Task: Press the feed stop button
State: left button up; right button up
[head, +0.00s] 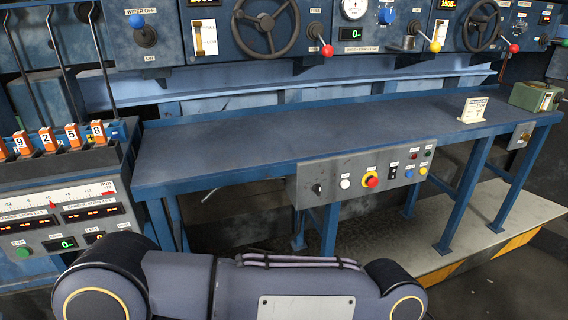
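A grey control panel (330,172) hangs on the front edge of the blue workbench (300,140). On it are a red mushroom button on a yellow ring (371,180), a white button (345,183), a black knob (317,188), a dark rocker switch (393,170) and small coloured buttons or lamps toward its right end. The labels are too small to read, so I cannot tell which one is the feed stop button. A green button (22,252) also sits on the left console. Neither of my grippers is in view.
The bench top is mostly clear, with a small white sign (473,110) and a green box (535,96) at its right end. A wall panel with handwheels (267,28) and levers stands behind. The left console (70,205) has displays and orange number tags. My own body fills the bottom middle.

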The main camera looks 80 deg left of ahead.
aim_at(373, 182)
jog(key=u, duration=2.2)
jog(key=i+l+u, duration=0.4)
jog(key=l, duration=0.25)
